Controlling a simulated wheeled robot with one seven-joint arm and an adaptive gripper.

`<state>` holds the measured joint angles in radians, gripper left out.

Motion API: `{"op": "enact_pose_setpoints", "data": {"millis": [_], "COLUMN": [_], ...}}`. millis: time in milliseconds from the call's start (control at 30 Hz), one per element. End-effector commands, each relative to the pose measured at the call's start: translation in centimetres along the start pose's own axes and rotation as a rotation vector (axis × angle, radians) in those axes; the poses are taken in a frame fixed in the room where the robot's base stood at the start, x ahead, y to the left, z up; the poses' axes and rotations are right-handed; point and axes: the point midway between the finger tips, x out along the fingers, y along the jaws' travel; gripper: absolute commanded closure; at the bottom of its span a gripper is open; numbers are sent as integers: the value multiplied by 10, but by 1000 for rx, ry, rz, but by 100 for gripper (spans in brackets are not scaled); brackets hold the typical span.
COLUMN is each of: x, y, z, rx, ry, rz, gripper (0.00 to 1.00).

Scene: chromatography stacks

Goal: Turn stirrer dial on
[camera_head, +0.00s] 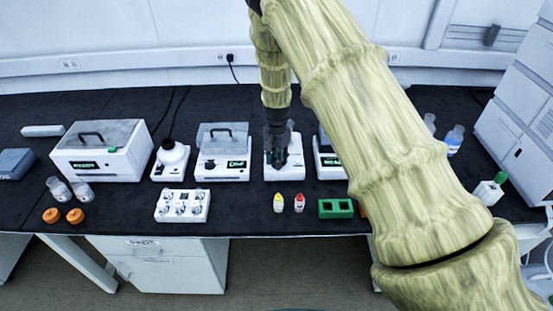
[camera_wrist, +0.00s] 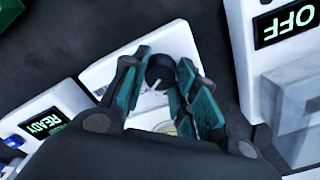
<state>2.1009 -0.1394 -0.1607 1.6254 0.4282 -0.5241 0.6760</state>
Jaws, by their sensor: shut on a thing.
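The stirrer is a white flat device (camera_head: 271,172) on the black bench in the head view, mostly hidden behind my gripper. In the wrist view its white body (camera_wrist: 104,76) shows with a round black dial (camera_wrist: 160,72) bearing a light pointer line. My gripper (camera_wrist: 157,88) has its teal fingers on either side of the dial, shut on it. In the head view my gripper (camera_head: 277,152) points down over the stirrer. The stirrer's display, if any, is hidden by my gripper.
Left of the stirrer stands a white device (camera_head: 222,172) with a grey lid; another with a lit display (camera_head: 328,161) stands right. The wrist view shows one display reading OFF (camera_wrist: 287,22) and one reading READY (camera_wrist: 43,124).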

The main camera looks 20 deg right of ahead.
Motion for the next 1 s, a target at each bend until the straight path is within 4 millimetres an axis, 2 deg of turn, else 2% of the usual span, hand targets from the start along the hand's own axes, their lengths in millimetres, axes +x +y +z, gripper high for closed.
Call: {"op": "enact_pose_setpoints", "data": {"millis": [33,67,167,567,767,1000], "x": [-5,-5,-4,-6,-31,-75], "y": [-3,-3,-3,-1,-2,-2], "z": [-4,-4,-4,-2,-2,-2], "rx": [2,2,1,0,0,1], "ry": [8,9,7,3,4,5], "rz": [-9,-9,-7,-3,-5,-5], "gripper": [95,66,49,49,49,49]}}
